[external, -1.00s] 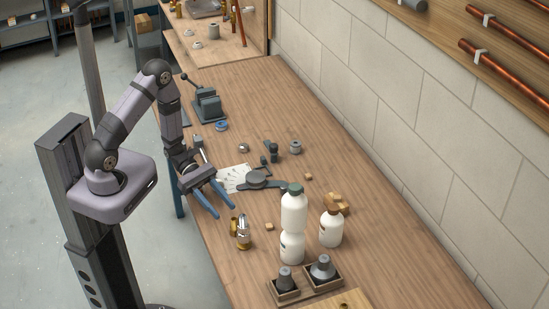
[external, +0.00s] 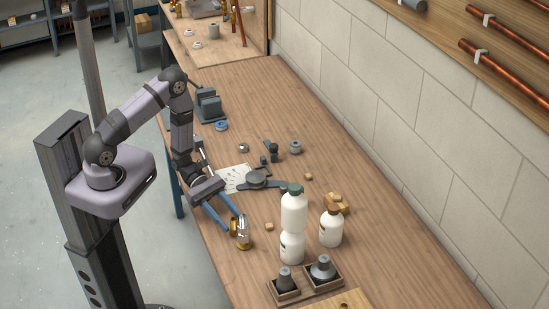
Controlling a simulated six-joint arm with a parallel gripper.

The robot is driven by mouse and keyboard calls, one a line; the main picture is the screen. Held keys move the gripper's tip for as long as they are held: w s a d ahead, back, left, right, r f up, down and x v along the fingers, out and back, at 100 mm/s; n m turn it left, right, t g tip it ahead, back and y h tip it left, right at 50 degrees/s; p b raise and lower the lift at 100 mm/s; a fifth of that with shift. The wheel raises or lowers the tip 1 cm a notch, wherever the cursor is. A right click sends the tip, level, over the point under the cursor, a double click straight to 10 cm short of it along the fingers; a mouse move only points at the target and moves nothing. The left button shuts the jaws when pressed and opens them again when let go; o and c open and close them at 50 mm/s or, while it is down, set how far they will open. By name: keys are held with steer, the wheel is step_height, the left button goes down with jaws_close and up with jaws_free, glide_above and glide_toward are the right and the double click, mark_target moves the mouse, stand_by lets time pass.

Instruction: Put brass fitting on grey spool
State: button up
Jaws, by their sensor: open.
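The brass fitting (external: 243,241), brass with shiny silvery parts, stands on the wooden bench near its left edge. My gripper (external: 232,221) has blue fingers, spread open, pointing down toward the fitting. The fingertips are right beside its upper part. I cannot tell whether they touch it or straddle it. The grey spool (external: 295,148) appears to be the small grey cylinder farther back on the bench, apart from my gripper, with nothing on top.
White bottles (external: 292,247) and a smaller white bottle (external: 331,228) stand right of the fitting. Two trays with grey cones (external: 323,268) sit in front. A dark flat tool (external: 257,180), a paper sheet and a vise (external: 208,105) lie behind. Small wooden blocks (external: 338,203) are scattered.

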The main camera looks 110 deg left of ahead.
mark_target(234, 219)
steer(key=shift+p+x, duration=0.35)
steer(key=shift+x, duration=1.1)
jaws_close()
steer(key=shift+r, duration=0.3)
step_height(234, 219, up, 18)
steer(key=b, duration=0.2)
steer(key=shift+f, duration=0.2)
